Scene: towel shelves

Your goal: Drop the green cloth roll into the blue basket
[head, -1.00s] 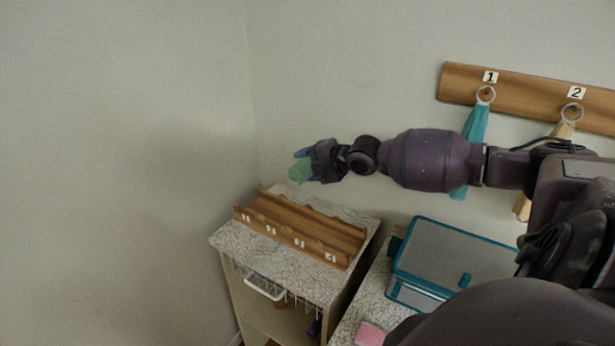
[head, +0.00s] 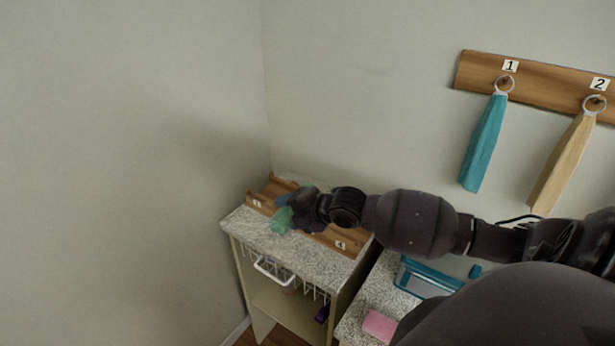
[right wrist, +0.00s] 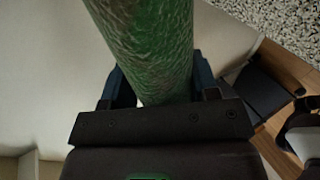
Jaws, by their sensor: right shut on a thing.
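The green cloth roll (head: 281,220) is in my right gripper (head: 288,211), which is shut on it. In the head view the roll pokes out at the left end of the arm, in front of the wooden rack on the small cabinet. In the right wrist view the roll (right wrist: 150,45) stands between the two dark blue fingers (right wrist: 155,88) and runs up out of the picture. I cannot tell whether the roll touches anything below it. I see no blue basket in these frames. My left gripper is not in view.
The wooden rack (head: 261,192) with numbered slots sits on the speckled cabinet top (head: 325,264), partly hidden by my arm. A wire drawer with a white handle (head: 273,271) is below. A teal box (head: 430,278) and pink cloth (head: 380,325) are at right. Towels (head: 484,145) hang on wall hooks.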

